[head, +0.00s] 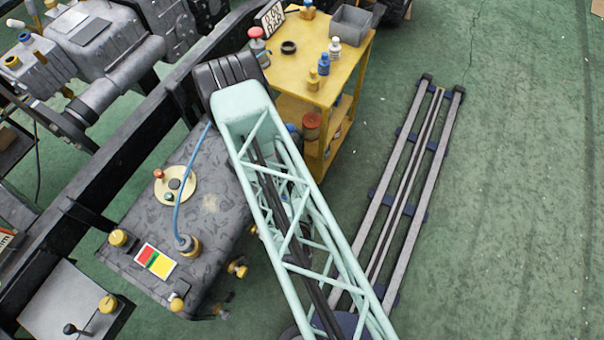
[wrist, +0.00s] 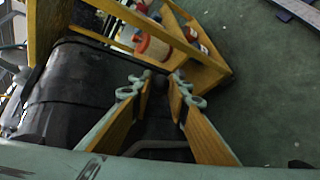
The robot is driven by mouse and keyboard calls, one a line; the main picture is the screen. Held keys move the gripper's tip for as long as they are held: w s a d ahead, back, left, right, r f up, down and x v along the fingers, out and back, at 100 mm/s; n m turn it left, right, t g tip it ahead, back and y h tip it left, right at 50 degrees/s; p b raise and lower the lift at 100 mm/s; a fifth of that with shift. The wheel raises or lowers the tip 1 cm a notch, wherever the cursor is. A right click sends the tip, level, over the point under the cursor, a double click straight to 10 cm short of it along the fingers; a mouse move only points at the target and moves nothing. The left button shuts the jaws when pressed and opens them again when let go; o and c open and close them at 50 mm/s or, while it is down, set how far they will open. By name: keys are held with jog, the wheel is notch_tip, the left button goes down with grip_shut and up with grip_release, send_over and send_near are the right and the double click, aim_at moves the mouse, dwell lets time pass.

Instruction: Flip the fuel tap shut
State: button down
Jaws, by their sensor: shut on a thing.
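In the wrist view, the two wood-faced fingers of my gripper (wrist: 160,86) close in on a dark round knob (wrist: 161,81) at their tips. The knob appears to be the end of the fuel tap's lever, but its mount is hidden in shadow. The dark tank side (wrist: 65,90) lies beside the left finger. In the head view, the mottled grey tank (head: 212,205) is left of my arm, with brass fittings (head: 238,268) on its near side. My gripper is hidden behind my pale green lattice arm there.
A yellow cart (head: 350,75) with bottles and a grey bin (head: 351,27) stands beyond the tank. A red-topped jar (head: 311,124) sits on its lower level. A blue hose (head: 178,195) arches over the tank. The green floor (head: 510,180) at right is open past the rails (head: 408,185).

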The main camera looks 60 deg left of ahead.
jog(key=c, duration=2.5)
grip_release()
jog(key=shift+o, duration=0.2)
jog(key=shift+s+d, duration=0.1)
jog(key=shift+d, duration=0.05)
jog(key=v, duration=1.1)
jog(key=shift+s+d+r, duration=0.2)
jog(key=shift+w, duration=0.1)
